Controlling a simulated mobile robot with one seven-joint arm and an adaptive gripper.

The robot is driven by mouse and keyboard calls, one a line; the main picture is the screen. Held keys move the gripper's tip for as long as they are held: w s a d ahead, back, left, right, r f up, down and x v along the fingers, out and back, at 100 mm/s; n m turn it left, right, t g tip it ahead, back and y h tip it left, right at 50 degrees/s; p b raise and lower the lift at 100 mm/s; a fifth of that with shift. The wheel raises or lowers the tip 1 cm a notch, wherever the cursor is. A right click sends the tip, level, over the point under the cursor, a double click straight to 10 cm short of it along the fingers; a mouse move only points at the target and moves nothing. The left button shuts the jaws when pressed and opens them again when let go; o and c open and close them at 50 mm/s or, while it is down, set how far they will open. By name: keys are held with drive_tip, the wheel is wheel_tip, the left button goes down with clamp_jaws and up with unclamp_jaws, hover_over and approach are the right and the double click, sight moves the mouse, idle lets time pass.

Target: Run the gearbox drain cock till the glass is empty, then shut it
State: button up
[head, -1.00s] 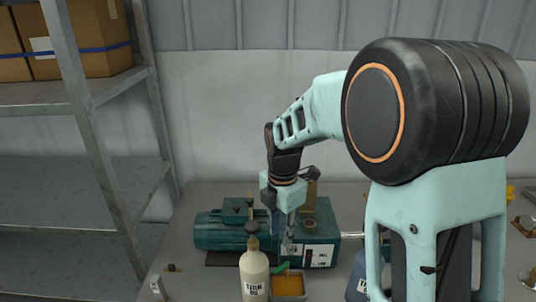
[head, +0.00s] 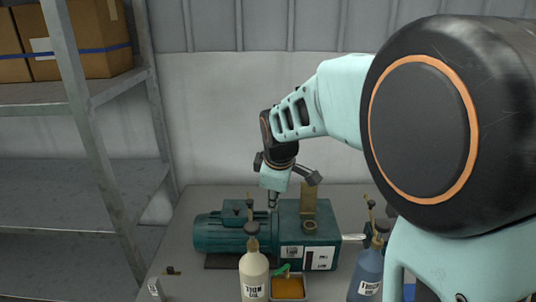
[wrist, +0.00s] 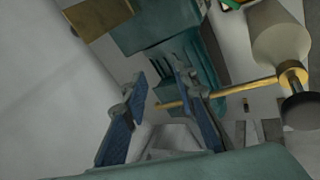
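The teal gearbox (head: 290,212) stands on the bench. A green handle (head: 282,269), apparently the drain cock's, shows low on its front, slanting up to the right. Below it a small tray (head: 305,296) holds amber liquid (head: 289,287). White plates with dark marks (head: 319,258) are on the gearbox front; I cannot tell which is the glass or its level. My gripper (head: 271,203) is above and behind the cock, near the gearbox's top left. In the wrist view my gripper (wrist: 157,105) is open, its blue-padded fingers apart and holding nothing.
A cream bottle (head: 254,278) with a dark cap stands left of the tray; its brass spout (wrist: 245,87) crosses behind one finger in the wrist view. A blue bottle (head: 367,272) stands right. The motor (head: 218,234) joins the gearbox's left. A shelf rack (head: 95,150) is at left.

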drive_tip(key=w+a+r+m+t+y+b, duration=0.1)
drive_tip(key=w+r+m+t, duration=0.3)
drive_tip(key=r+m, duration=0.6)
drive_tip(key=shift+a+m+y, duration=0.4)
drive_tip(key=shift+m, duration=0.4)
drive_tip(key=shift+r, duration=0.1)
